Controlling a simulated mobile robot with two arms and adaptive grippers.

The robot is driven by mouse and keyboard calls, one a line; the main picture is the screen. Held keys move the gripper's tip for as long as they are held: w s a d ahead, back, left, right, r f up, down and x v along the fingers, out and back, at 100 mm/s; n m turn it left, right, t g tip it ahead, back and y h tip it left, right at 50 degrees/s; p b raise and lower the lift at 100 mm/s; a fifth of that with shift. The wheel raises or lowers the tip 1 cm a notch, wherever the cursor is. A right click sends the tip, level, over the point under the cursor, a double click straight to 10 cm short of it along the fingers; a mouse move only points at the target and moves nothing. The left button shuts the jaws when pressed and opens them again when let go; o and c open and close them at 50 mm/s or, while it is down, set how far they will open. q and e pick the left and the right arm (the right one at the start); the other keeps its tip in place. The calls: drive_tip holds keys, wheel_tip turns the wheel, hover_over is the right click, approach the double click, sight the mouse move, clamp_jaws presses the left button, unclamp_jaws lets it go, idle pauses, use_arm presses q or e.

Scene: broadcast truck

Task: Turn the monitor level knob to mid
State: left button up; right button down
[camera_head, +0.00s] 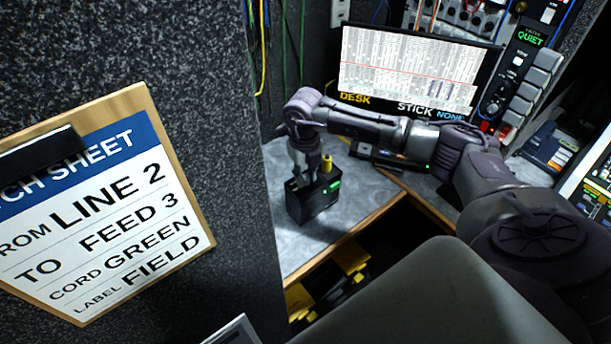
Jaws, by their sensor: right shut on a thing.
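My right arm comes in from the right, and its gripper (308,178) points down at the top of a small black box (318,208) on the grey desk. The gripper is shut on the black box or a part on its top; the fingertips hide which. The box has a green lit label and a yellow post (327,163) on top. A round dark knob (493,105) is on the panel at the upper right, apart from my gripper. No knob in view has a readable monitor level label. My left gripper is out of view.
A speckled dark wall (215,120) with a patch sheet clipboard (110,205) fills the left. A lit screen (410,72) stands behind my right arm. The desk's wooden front edge (345,240) is near the box. Yellow and black items (340,275) lie below.

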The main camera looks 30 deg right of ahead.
sight(305, 176)
drive_tip(key=m, duration=0.5)
drive_tip(key=shift+m, duration=0.4)
drive_tip(key=m, duration=0.5)
idle(0.4)
drive_tip(key=c, duration=0.9)
unclamp_jaws()
drive_tip(key=shift+c, duration=0.2)
wheel_tip(305, 176, up, 12)
